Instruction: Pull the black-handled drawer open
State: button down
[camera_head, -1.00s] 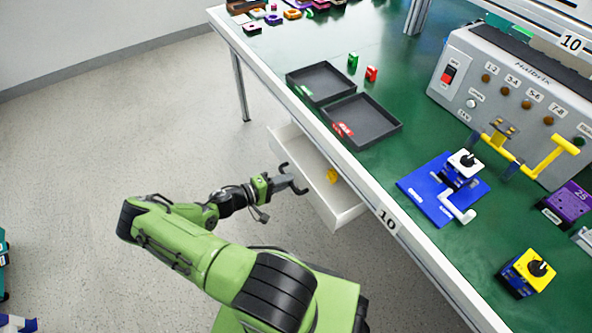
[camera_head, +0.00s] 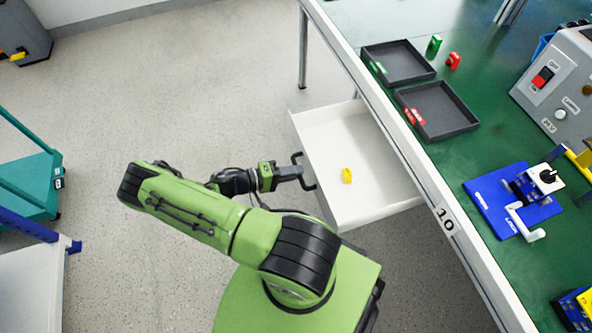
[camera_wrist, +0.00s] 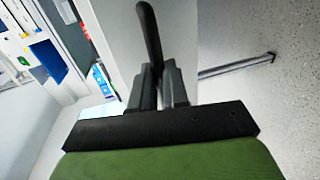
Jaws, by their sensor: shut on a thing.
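The white drawer (camera_head: 360,150) under the green-topped workbench stands well out from the bench front in the head view. Its black handle (camera_head: 298,158) is on the left-facing front. My gripper (camera_head: 299,171) is at the handle, with the arm reaching in from the left. In the wrist view the two fingers (camera_wrist: 160,88) are closed around the black handle (camera_wrist: 148,35), which rises above them. A small yellow object (camera_head: 347,175) lies on the drawer floor. The fingertips are small and partly merged with the handle in the head view.
The workbench (camera_head: 462,170) carries two dark trays (camera_head: 437,110), a green and a red piece, and a blue board (camera_head: 490,205) with a switch. A teal cart (camera_head: 30,185) and a white-topped cart (camera_head: 30,285) stand at the left. Floor between is clear.

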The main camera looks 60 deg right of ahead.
jog(key=c, duration=1.1)
grip_release()
jog(key=shift+c, duration=0.2)
jog(key=p+v, duration=0.1)
jog(key=v, duration=1.4)
jog(key=shift+w+a, duration=0.25)
jog(key=shift+w, duration=0.05)
